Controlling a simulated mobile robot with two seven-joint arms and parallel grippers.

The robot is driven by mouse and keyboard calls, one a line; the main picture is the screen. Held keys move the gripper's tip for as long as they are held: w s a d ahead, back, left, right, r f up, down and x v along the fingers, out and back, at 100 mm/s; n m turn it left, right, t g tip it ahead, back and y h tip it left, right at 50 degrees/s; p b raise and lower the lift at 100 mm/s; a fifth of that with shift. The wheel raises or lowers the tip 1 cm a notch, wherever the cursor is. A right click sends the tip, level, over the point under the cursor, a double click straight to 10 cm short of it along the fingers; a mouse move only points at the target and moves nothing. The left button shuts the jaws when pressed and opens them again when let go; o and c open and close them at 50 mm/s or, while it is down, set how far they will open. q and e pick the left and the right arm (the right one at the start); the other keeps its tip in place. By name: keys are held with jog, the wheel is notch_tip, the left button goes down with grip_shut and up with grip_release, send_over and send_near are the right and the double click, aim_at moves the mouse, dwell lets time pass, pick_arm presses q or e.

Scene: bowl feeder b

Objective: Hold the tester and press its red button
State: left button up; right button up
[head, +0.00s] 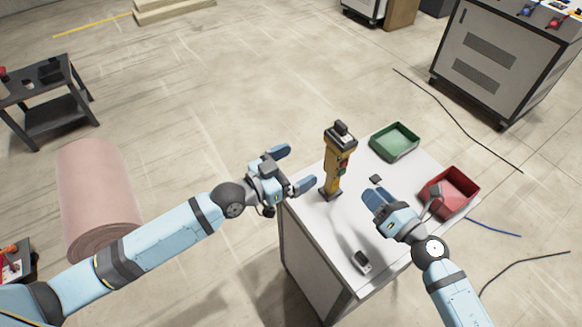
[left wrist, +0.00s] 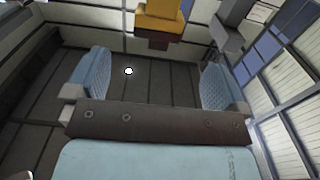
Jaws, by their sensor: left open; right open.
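The tester (head: 335,172) is a tall yellow tool with a dark top and dark foot, standing upright on the white table (head: 320,235). A small red spot, probably its red button (head: 343,165), shows on its right-hand side. My left gripper (head: 293,168) is open and empty just left of the tester, fingers pointing toward it, apart from it. In the left wrist view, a yellow and dark part of the tester (left wrist: 160,20) shows at the top, beyond the open fingers (left wrist: 155,80). My right gripper (head: 376,200) is right of the tester, apart from it; its fingers overlap in the picture.
A green bin (head: 394,142) stands at the table's back and a red bin (head: 450,191) at its right. A small dark piece (head: 376,179) lies between tester and red bin. A dark and light object (head: 361,261) sits near the front edge. The table's front left is clear.

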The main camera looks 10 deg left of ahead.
aim_at(332, 148)
pick_arm(q)
jog(key=x, duration=1.3)
jog(key=c, duration=1.2)
jog(key=shift+c, duration=0.2)
pick_arm(e)
grip_shut()
dwell(0.4)
